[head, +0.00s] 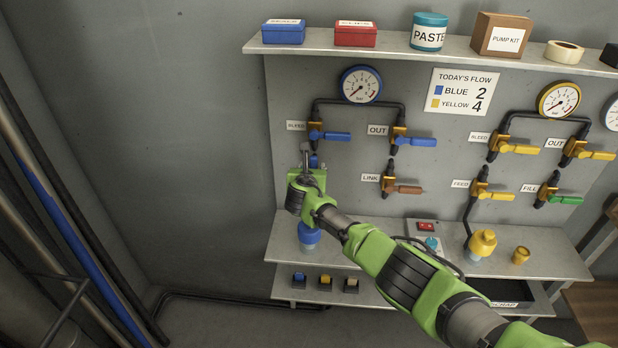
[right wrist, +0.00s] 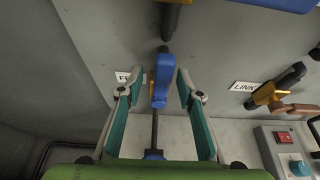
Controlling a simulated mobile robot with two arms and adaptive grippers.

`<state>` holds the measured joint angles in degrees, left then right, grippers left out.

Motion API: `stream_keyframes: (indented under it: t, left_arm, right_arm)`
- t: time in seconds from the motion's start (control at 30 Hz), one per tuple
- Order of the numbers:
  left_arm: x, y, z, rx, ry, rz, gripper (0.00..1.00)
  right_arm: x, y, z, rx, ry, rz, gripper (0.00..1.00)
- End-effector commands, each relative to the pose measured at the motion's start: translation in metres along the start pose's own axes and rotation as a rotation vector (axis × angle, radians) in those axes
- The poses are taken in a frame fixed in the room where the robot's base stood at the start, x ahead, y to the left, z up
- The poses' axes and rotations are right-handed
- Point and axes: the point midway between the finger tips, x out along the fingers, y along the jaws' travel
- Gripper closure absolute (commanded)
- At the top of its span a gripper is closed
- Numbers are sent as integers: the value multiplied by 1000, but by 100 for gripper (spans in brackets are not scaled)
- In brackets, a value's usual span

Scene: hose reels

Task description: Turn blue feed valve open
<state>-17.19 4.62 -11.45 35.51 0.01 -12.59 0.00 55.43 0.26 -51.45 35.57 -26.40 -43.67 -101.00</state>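The blue feed valve shows in the right wrist view as a blue lever (right wrist: 163,78) on a brass body, in line with the dark pipe above and below it. The label beside it is partly hidden and reads "F…". My right gripper (right wrist: 160,74) is open, with one teal-padded finger on each side of the lever and a visible gap on both sides. My left gripper is not in view.
The link valve (head: 400,188) with its brown lever is right of the gripper. Blue bleed (head: 332,136) and out (head: 420,141) valves sit above. A blue fitting (head: 308,234) stands on the shelf below. A sign (head: 459,91) reads blue 2, yellow 4. Free wall lies left.

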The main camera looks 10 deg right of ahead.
Motion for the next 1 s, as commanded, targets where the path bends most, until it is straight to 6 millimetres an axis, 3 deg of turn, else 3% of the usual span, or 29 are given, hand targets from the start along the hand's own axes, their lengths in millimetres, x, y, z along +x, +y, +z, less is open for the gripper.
stream_keyframes:
  t: [0.8,1.0]
  left_arm:
    - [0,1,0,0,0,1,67]
    - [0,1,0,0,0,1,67]
  right_arm:
    - [-87,-1,0,-2,1,0,67]
    - [-100,-1,0,-3,2,0,67]
